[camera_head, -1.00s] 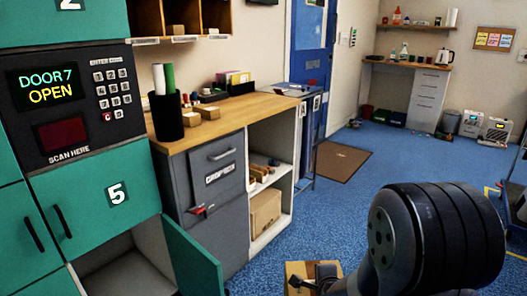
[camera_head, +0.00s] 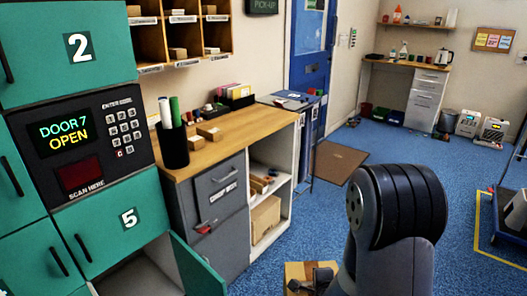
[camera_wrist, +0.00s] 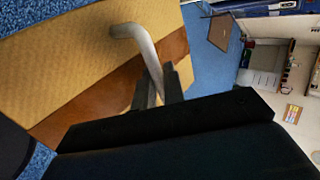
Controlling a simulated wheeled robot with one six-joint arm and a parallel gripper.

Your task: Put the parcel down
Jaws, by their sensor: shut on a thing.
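The parcel, a tan cardboard box (camera_head: 298,270), shows at the bottom edge of the head view, partly hidden by my gripper and cut off by the frame. My gripper (camera_head: 312,280) is shut on it. In the wrist view the parcel (camera_wrist: 75,50) fills the upper left, tilted in the picture. A pale curved bar (camera_wrist: 135,38) on it runs down to the dark fingers of my gripper (camera_wrist: 157,88). The parcel's underside is out of sight, so I cannot tell whether it touches anything.
Teal lockers (camera_head: 95,225) stand at left; the lowest compartment (camera_head: 130,275) is open, its door (camera_head: 195,268) swung out. The screen (camera_head: 65,138) reads "DOOR 7 OPEN". A wood-topped counter (camera_head: 235,130) stands beside them. Blue floor is clear toward the brown mat (camera_head: 338,163).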

